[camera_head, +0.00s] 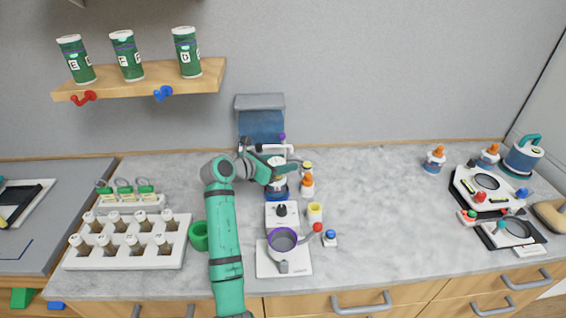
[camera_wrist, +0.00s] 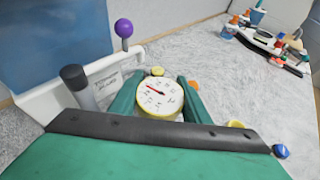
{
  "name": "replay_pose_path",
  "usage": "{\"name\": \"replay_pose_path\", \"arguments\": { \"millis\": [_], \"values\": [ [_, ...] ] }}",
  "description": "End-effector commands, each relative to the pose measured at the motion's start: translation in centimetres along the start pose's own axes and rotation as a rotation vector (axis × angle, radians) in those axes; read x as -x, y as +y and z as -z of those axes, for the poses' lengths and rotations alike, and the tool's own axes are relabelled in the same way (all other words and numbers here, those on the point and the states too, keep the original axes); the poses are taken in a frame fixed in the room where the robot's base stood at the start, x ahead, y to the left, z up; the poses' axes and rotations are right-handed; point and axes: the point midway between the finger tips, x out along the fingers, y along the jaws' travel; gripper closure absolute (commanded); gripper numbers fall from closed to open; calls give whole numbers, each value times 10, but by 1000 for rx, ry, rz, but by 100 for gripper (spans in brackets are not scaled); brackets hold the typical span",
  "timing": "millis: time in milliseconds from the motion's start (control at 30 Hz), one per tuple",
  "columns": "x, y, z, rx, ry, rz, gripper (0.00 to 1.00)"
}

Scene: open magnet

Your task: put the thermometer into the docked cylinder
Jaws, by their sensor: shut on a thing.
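The thermometer (camera_wrist: 160,97) has a round white dial with a red needle and a yellow rim. In the wrist view it sits between the two green fingers of my gripper (camera_wrist: 159,98), which is shut on it. In the head view my gripper (camera_head: 274,166) is over the back of the counter, in front of the blue machine. A white and blue round body (camera_head: 277,190) stands just below my gripper; I cannot tell whether it is the docked cylinder. The thermometer's stem and whatever is beneath it are hidden in the wrist view.
A white spout (camera_wrist: 105,65) with a purple knob (camera_wrist: 123,28) and a dark-capped grey post stand close left of my gripper. Small capped bottles (camera_head: 307,186) stand close right. A vial rack (camera_head: 128,240) is at left. The counter's right middle is clear.

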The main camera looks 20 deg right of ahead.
Motion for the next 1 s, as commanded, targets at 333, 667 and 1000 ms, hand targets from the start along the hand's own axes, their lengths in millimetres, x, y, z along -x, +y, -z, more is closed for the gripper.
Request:
{"name": "replay_pose_path", "arguments": {
  "millis": [333,667,1000],
  "values": [
    [1,1,1,1,0,-1,39],
    [25,1,-4,0,-1,-3,39],
    [92,0,-4,-1,-1,-2,39]
  ]
}}
